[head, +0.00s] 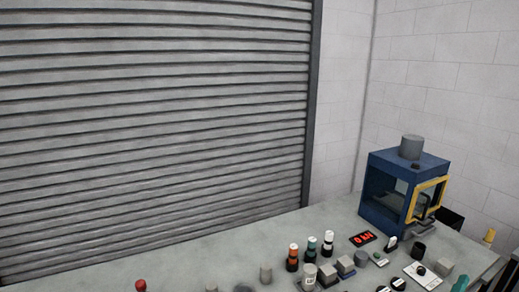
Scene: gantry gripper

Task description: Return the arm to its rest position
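My gripper and arm do not show in the head view, so I cannot see their pose or whether the gripper holds anything. The grey bench (190,262) runs along the bottom of the view, and only its far part and right end show.
A blue cabinet (379,210) with a yellow-framed front (411,216) stands at the bench's right, a grey cylinder (411,147) on top. Bottles (311,249), blocks (345,265) and a red-digit display (363,239) crowd before it. A grey shutter (150,120) stands behind. The bench's left is mostly clear.

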